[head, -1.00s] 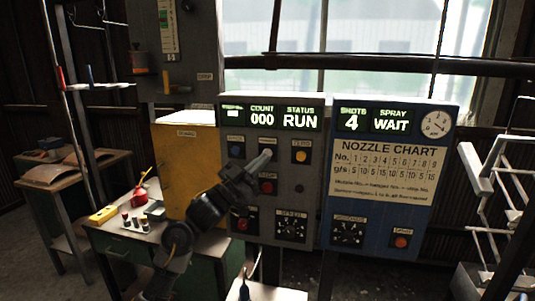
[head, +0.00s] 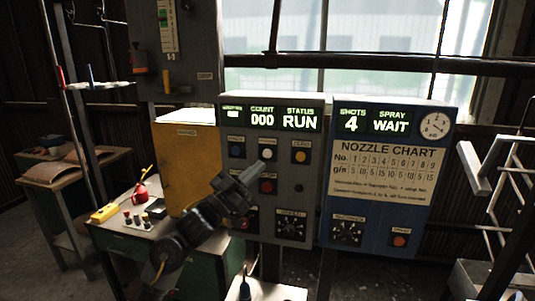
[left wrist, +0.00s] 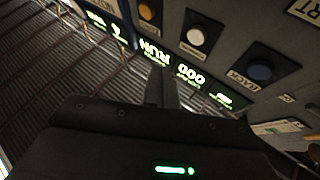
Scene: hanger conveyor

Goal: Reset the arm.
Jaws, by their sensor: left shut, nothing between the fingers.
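My left gripper (head: 262,166) is shut and empty in front of the grey control panel (head: 288,218). In the head view its tip is just below the white button (head: 268,153) and near the red button (head: 267,186); it looks apart from both. In the left wrist view the closed fingers (left wrist: 161,88) point toward the panel, with the white button (left wrist: 196,37) and the blue button (left wrist: 260,69) beyond them. The panel display (head: 269,118) reads COUNT 000 and STATUS RUN. My right gripper is not in view.
A blue panel (head: 385,235) with a nozzle chart (head: 383,170) stands to the right; its display reads SHOTS 4, SPRAY WAIT. A yellow box (head: 183,165) stands left of the panel. A green bench (head: 125,235) holds small items. A white rack (head: 480,170) is at far right.

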